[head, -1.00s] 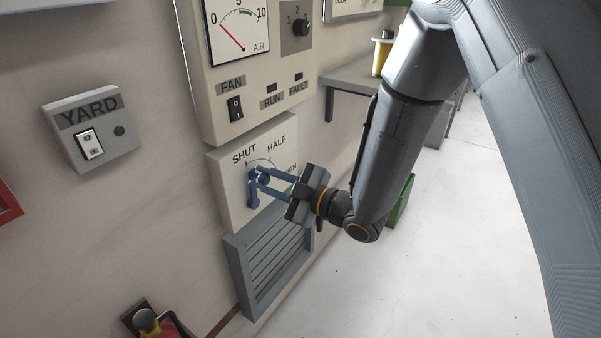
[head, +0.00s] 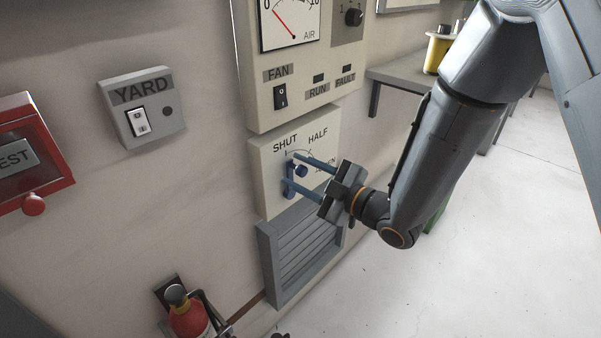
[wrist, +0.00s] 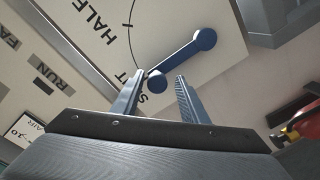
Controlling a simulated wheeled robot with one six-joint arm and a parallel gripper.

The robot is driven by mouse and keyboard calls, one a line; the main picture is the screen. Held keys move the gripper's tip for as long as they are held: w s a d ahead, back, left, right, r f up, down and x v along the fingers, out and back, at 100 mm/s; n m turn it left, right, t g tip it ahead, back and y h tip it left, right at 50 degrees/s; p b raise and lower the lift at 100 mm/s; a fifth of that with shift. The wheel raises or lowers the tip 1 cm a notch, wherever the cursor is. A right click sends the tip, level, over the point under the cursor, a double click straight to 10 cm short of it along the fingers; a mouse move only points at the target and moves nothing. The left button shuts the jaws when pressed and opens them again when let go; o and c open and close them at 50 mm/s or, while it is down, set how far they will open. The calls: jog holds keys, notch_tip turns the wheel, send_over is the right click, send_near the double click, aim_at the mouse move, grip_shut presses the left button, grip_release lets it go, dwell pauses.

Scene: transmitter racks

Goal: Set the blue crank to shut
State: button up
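The blue crank (head: 289,189) is on a cream panel (head: 265,185) marked SHUT, HALF and a partly hidden third word. In the wrist view the crank arm (wrist: 180,57) runs from its round hub to a small knob (wrist: 157,83) and points at the SHUT end of the arc. My gripper (head: 292,171) is at the panel with its fingers apart. In the wrist view the fingers (wrist: 159,78) stand on either side of the knob, with a visible gap at the right finger. I cannot tell whether the left finger touches it.
Above is a panel with a FAN switch (head: 280,96). A YARD switch box (head: 140,108) and a red box (head: 30,155) are to the left. A louvred grille (head: 297,255) is below, and a red extinguisher (head: 187,318) is at lower left. Open floor lies to the right.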

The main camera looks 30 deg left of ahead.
jog(key=shift+w, duration=0.15)
jog(key=shift+d, duration=0.55)
jog(key=s+d+b, duration=0.1)
jog(key=d, duration=0.5)
jog(key=shift+s+d+r, duration=0.15)
jog(key=shift+d, duration=0.2)
